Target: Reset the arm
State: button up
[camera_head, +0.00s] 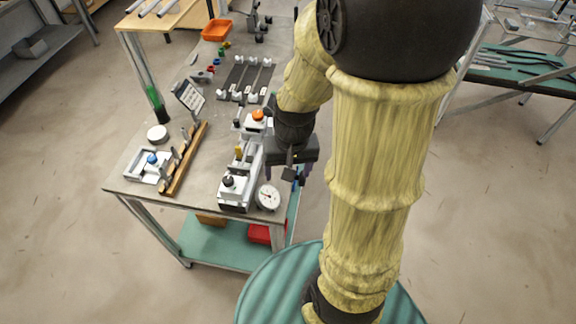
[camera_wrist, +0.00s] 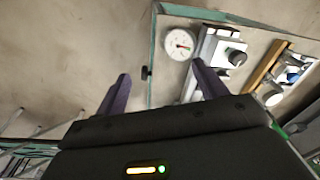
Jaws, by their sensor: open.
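My arm, in a yellow sleeve, fills the right of the head view. My gripper (camera_head: 289,172) hangs beside the workbench's right edge, close to the grey jig (camera_head: 239,182) with its black knob and the white dial gauge (camera_head: 268,196). In the wrist view the two purple fingers of my gripper (camera_wrist: 160,90) stand wide apart with nothing between them. The dial gauge (camera_wrist: 179,44) and the jig (camera_wrist: 217,49) lie beyond the fingertips, near the bench edge. Contact between the gripper and the jig cannot be told.
The workbench (camera_head: 213,170) also holds a wooden rail (camera_head: 185,160), a white fixture with a blue knob (camera_head: 150,165), a small tilted panel (camera_head: 188,97), a dark mat (camera_head: 246,76) and an orange bin (camera_head: 216,29). A red bin (camera_head: 262,234) sits on the lower shelf. Floor is open right of the bench.

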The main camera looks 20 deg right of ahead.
jog(key=a+n, duration=0.1)
jog(key=r+n+t, duration=0.1)
jog(key=a+r+n, duration=0.1)
jog(key=shift+s+a+t+h, duration=0.3)
jog(key=shift+t, duration=0.1)
dwell(0.9)
